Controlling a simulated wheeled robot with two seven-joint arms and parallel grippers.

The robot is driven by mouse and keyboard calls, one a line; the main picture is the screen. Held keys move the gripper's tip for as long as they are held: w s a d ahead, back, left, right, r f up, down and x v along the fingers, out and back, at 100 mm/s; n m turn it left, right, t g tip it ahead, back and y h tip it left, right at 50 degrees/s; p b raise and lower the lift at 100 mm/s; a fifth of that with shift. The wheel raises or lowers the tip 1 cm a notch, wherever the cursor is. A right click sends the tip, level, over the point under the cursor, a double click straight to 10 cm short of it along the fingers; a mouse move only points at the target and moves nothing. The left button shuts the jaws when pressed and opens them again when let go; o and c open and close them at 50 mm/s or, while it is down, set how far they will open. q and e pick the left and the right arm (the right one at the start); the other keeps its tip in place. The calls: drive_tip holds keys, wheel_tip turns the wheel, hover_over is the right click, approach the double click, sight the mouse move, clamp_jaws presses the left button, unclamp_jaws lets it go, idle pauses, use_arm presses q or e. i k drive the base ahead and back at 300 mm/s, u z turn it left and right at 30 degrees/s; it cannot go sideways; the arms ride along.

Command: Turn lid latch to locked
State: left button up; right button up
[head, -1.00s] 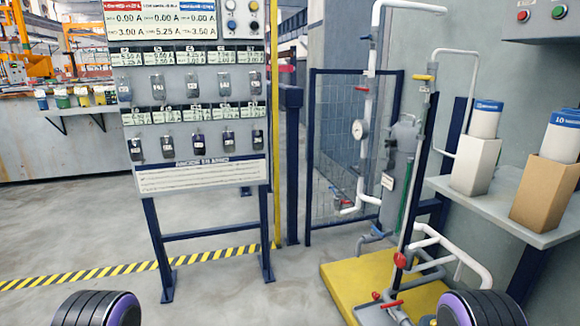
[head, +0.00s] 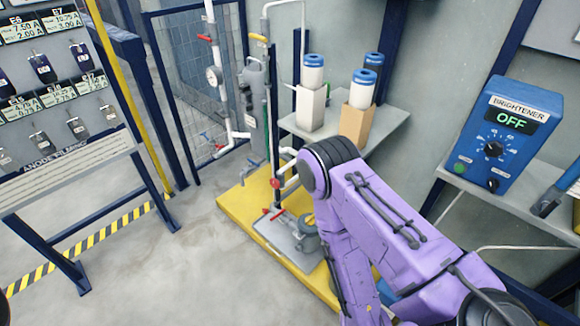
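A grey filter vessel (head: 255,85) stands among white pipes in the middle of the head view. Its lid and any latch on it are too small to make out, so I cannot tell the latch's position. My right arm comes up from the bottom right in purple and bends at a dark joint. Its gripper does not show. My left gripper is out of view too.
The vessel's yellow base (head: 236,205) carries a grey pump (head: 304,232), partly behind my arm. A pressure gauge (head: 212,76) and red-handled valves sit on the pipes. A wall shelf (head: 388,122) holds boxed filter cartridges. A blue brightener control box (head: 497,135) reads OFF.

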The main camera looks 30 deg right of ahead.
sight(309, 220)
drive_tip(key=k, duration=0.55)
drive_tip(key=z, duration=1)
drive_tip(key=i, duration=1.3)
drive_tip(key=z, duration=0.8)
